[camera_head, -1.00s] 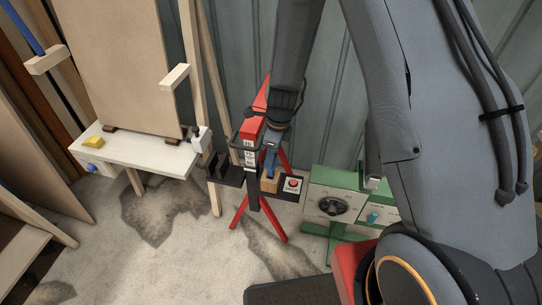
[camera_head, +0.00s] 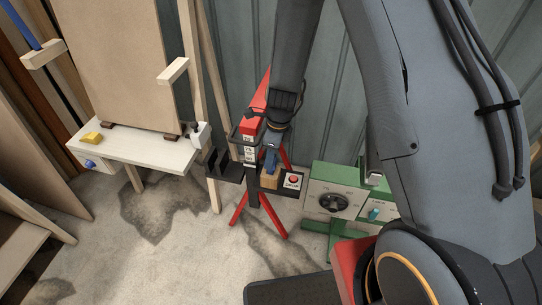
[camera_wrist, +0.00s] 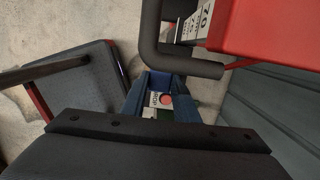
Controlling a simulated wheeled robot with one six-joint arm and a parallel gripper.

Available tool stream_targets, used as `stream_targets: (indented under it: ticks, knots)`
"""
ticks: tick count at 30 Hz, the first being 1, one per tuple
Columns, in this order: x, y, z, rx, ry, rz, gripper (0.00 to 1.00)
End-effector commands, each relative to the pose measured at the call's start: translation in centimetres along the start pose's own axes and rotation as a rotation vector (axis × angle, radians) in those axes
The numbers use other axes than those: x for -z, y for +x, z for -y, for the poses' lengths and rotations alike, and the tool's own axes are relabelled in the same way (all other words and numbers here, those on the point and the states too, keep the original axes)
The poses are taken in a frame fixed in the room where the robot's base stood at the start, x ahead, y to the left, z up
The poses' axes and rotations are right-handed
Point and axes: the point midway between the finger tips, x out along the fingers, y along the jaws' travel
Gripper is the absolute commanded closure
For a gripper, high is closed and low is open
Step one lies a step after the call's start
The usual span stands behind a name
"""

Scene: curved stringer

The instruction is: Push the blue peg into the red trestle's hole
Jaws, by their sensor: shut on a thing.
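The red trestle (camera_head: 275,224) stands in the middle of the head view, with splayed red legs and a black shelf (camera_head: 226,173). A wooden block (camera_head: 269,182) sits on that shelf. My gripper (camera_head: 270,163) points down just above or at the block, with blue showing at its tip. In the wrist view my gripper (camera_wrist: 160,100) has dark blue fingers and is shut. A brighter blue piece (camera_wrist: 159,82) between them looks like the blue peg. The hole is hidden, and I cannot tell whether the peg is inside it.
A red button on a white plate (camera_head: 293,180) is right beside the block. A green cabinet with a black dial (camera_head: 333,202) stands to the right. A white table (camera_head: 150,150) with a yellow object (camera_head: 91,138) and easel is at left. Corrugated wall is close behind.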

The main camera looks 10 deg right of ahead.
Motion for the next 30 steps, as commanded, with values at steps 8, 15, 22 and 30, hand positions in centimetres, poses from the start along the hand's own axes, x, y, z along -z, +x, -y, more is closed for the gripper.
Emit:
stream_targets:
  ticks: [8, 15, 22, 30]
  knots:
    - [0.1, 0.7, 0.0, 0.000, 0.001, 0.000, 0.94]
    - [0.1, 1.2, 0.0, 0.001, 0.001, 0.000, 0.94]
    - [0.2, 1.7, 0.0, 0.001, 0.000, 0.000, 0.94]
    - [0.3, 2.4, 0.0, 0.000, 0.001, 0.000, 0.94]
